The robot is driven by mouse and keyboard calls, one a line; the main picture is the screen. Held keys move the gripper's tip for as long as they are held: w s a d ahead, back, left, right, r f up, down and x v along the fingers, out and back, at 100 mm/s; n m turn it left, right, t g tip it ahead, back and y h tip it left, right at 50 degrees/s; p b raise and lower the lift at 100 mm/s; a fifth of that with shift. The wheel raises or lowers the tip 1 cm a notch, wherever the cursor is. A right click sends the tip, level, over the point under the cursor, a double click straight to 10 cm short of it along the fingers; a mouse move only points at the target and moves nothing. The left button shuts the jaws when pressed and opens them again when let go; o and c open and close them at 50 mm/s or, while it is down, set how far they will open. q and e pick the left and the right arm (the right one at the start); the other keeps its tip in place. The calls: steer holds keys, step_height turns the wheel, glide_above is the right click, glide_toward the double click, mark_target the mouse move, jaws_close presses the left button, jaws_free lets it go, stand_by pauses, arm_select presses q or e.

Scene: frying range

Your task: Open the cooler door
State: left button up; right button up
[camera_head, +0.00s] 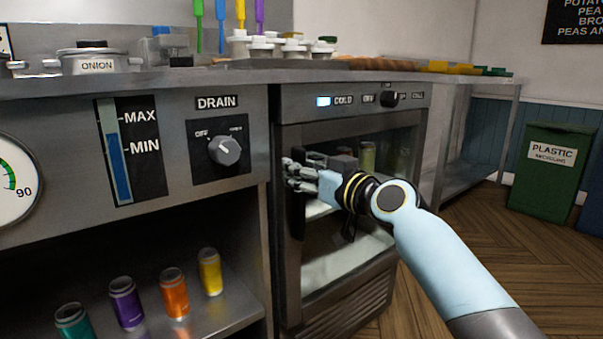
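The cooler (350,104) is under the counter and has a lit COLD display. Its glass door (335,262) has a dark frame and looks closed. Shelves and a few containers show through the glass. My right gripper (297,176) is in front of the upper left part of the door, by its left frame edge, with its fingers pointing left. I cannot tell whether the fingers touch the door or hold anything. My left gripper is out of view.
A drain knob (224,150) and a level gauge (120,155) are on the panel to the left. Several coloured cans (174,292) stand on the open shelf below. A green recycling bin (548,180) stands at the right. The wooden floor (470,235) before it is clear.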

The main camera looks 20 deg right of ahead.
steer(key=shift+w+a, duration=0.1)
steer(key=shift+w, duration=0.1)
steer(key=shift+c, duration=0.2)
jaws_close()
